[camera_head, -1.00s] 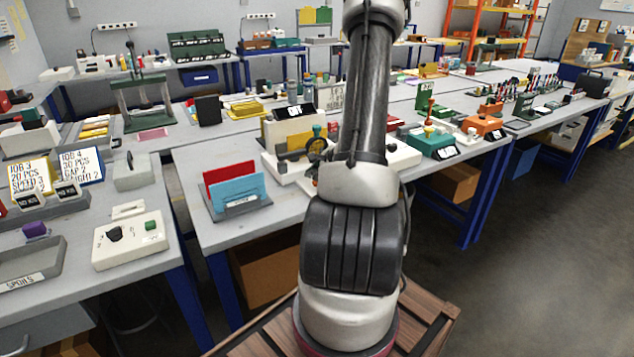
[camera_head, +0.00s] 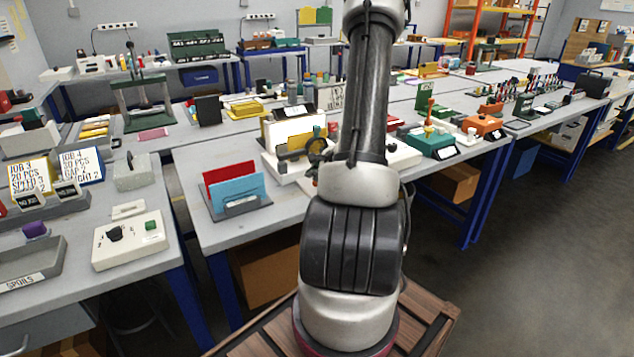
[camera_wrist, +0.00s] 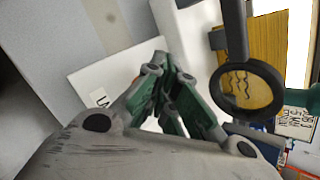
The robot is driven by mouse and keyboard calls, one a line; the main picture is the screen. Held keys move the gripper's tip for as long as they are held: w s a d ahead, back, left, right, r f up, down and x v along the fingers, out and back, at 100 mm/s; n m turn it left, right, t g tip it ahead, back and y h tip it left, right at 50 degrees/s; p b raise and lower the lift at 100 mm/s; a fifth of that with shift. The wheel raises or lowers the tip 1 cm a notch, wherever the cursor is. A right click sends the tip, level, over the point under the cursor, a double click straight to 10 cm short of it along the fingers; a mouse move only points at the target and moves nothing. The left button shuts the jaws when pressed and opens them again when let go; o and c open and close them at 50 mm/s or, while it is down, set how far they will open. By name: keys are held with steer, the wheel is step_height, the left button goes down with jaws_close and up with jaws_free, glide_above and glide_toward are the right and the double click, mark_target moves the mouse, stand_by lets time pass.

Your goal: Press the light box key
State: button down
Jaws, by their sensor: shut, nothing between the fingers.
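The light box's upright panel (camera_head: 299,127) is bright white in the head view, on a white base (camera_head: 283,166) on the middle bench. Whether the tips touch anything is unclear. My arm hides part of the box in the head view.
A holder with red and blue plates (camera_head: 236,190) stands left of the light box. A white control box (camera_head: 131,240) with a green button sits on the left bench. A green device (camera_head: 431,142) stands right of my arm. Bare bench lies around the plate holder.

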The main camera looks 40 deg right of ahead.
mark_target(314, 183)
steer(key=shift+r, duration=3.05)
steer(key=shift+a, duration=0.15)
steer(key=s+a+r+n+g+y, duration=0.2)
steer(key=s+a+r+n+g, duration=0.15)
steer(key=s+a+n, duration=0.4)
steer(key=s+a+r+n+g+y, duration=0.3)
steer(key=s+a+r+n, duration=0.1)
steer(key=s+a+n, duration=0.35)
steer(key=s+a+r+n+t+h, duration=0.1)
steer(key=s+a+r+n+h, duration=0.1)
steer(key=a+r+n, duration=0.3)
steer(key=s+a+r+n+h, duration=0.2)
steer(key=s+a+r+n, duration=0.3)
steer(key=r+n, duration=0.2)
step_height(314, 183, up, 2)
steer(key=shift+a+r+t+h, duration=0.2)
steer(key=shift+a+t+h, duration=0.1)
steer(key=shift+t, duration=0.05)
